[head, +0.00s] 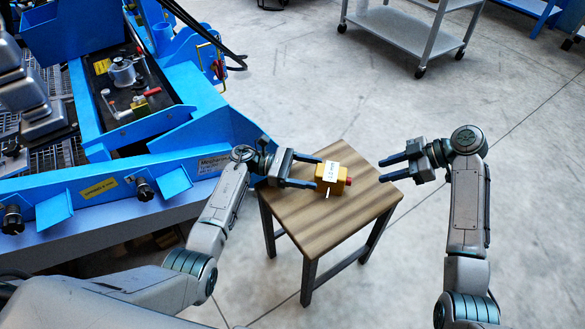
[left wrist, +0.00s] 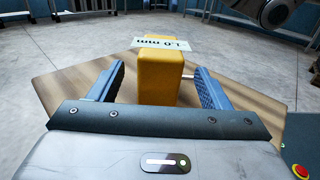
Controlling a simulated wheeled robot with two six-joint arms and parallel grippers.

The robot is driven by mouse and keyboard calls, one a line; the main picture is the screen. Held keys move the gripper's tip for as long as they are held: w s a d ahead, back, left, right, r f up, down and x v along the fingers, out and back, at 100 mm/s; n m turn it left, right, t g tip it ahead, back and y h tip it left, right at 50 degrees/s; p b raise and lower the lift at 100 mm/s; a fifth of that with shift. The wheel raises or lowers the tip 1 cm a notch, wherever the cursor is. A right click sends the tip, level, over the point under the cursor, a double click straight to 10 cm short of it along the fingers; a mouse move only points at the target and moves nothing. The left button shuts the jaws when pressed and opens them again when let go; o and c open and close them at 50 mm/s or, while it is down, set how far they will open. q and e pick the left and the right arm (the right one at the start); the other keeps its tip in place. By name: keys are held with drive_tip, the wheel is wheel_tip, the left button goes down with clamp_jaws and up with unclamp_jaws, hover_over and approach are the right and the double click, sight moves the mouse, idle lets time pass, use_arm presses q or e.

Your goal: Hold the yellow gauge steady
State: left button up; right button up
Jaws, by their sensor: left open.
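The yellow gauge (head: 333,181) stands on a small wooden table (head: 300,224). It has a white label on top, which reads "1.0 mm" in the left wrist view, a red part at its right end and a thin white pin at its front. My left gripper (head: 318,173) is open, with its fingers reaching toward the gauge from the left. In the left wrist view, the yellow gauge (left wrist: 159,76) stands between and beyond the two blue-padded fingers, with gaps on both sides. My right gripper (head: 381,170) is open and empty at the table's right edge, apart from the gauge.
A large blue machine (head: 199,139) with a grated deck fills the left side, close to the table. A grey wheeled cart (head: 403,27) stands at the back right. The tabletop around the gauge is clear, and the concrete floor to the right is open.

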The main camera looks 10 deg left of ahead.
sight(322, 174)
use_arm(q)
drive_tip(key=shift+d, duration=1.8)
drive_tip(key=c, duration=1.3)
clamp_jaws()
use_arm(e)
drive_tip(key=shift+c, duration=0.3)
clamp_jaws()
